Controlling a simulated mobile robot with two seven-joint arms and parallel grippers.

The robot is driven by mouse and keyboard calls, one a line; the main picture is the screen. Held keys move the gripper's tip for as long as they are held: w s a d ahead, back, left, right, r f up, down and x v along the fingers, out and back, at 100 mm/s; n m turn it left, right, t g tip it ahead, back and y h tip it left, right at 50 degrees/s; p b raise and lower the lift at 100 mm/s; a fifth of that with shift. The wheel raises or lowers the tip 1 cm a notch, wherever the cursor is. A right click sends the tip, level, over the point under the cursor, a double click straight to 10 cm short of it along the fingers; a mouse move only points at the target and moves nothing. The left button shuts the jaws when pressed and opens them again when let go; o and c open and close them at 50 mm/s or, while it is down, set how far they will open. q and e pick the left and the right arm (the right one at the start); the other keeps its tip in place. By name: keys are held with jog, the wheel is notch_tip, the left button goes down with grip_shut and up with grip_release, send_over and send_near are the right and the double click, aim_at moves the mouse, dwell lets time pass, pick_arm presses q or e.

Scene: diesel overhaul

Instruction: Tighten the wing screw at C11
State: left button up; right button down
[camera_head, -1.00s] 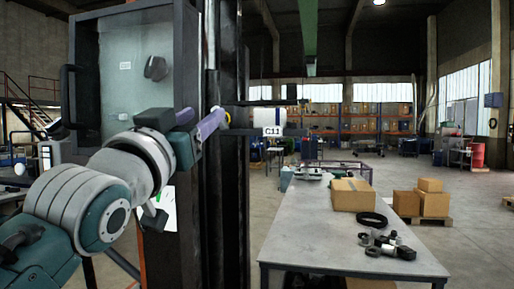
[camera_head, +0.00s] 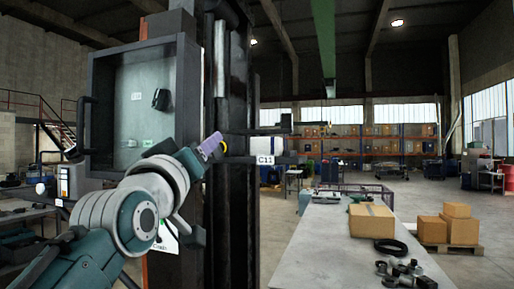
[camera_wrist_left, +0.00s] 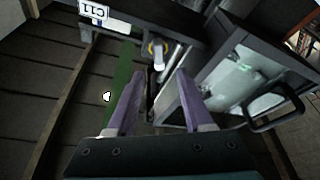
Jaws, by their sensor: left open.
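A white label reading C11 (camera_head: 265,160) is on a dark bar beside the black column; it also shows in the wrist view (camera_wrist_left: 93,12). My left gripper (camera_head: 214,145) has purple fingers. Contact cannot be told. My right gripper is not in view.
An open-fronted dark cabinet (camera_head: 101,59) with a handle stands left of the black column (camera_head: 236,220), close to my left arm. A grey table (camera_head: 322,240) at the right bears a cardboard box (camera_head: 371,220) and several loose parts.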

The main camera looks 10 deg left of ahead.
pick_arm(q)
jog(key=shift+w+d+b, duration=0.15)
jog(key=shift+w+b, duration=1.3)
jog(key=shift+w, duration=0.55)
jog(key=shift+c, duration=0.3)
grip_shut()
dwell(0.4)
